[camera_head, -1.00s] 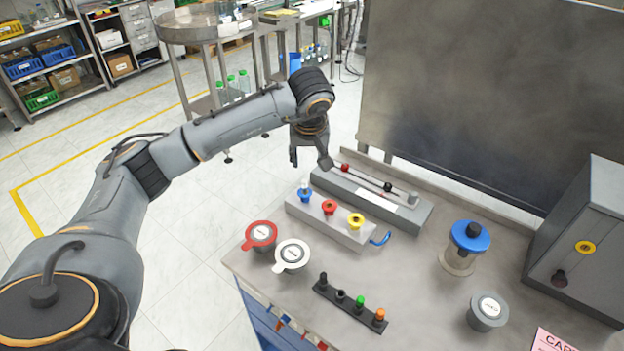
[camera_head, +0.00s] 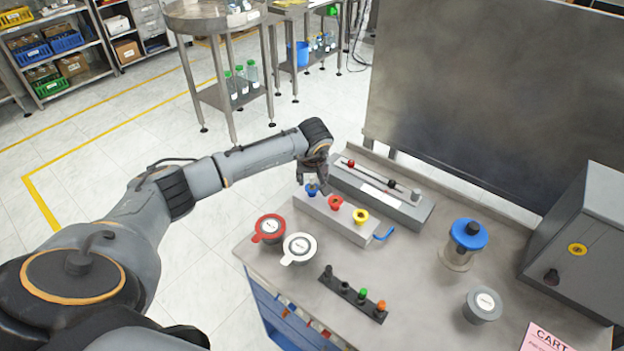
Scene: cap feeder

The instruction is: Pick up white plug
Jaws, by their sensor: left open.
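My left gripper (camera_head: 312,181) is open, pointing down at the left end of the pale grey block (camera_head: 338,218). Its fingers are around or just above the blue holder (camera_head: 312,190); I cannot tell whether they touch it. Whatever sits on top of this holder is largely hidden by the gripper. The same block carries a red holder (camera_head: 335,203) and a yellow holder (camera_head: 361,216). My right gripper is not in view.
Behind the block is a longer grey fixture (camera_head: 405,207) with a rod. A dark rack of small coloured pegs (camera_head: 353,295) is in front.

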